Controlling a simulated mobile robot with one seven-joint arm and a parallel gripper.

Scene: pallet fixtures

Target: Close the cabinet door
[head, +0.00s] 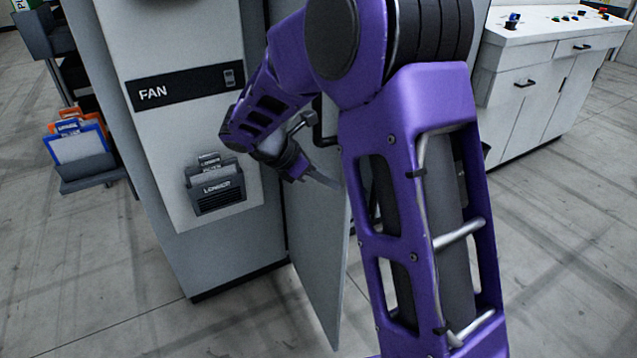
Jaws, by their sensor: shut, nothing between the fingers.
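The grey cabinet (228,262) with a "FAN" label stands left of centre. Its door (318,262) stands open, swung out toward me from the cabinet's right front edge. My purple arm hides the door's upper part and the inside of the cabinet. My gripper (328,182) is shut and empty, its thin fingertips in front of the door's face at about mid-height. I cannot tell whether the fingertips touch the door.
A "LOGBOOK"-like holder (216,190) is fixed to the cabinet front. A rack with blue and orange folders (80,145) stands at the left. A white control console (535,85) stands at the back right. The concrete floor (560,260) at the right is clear.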

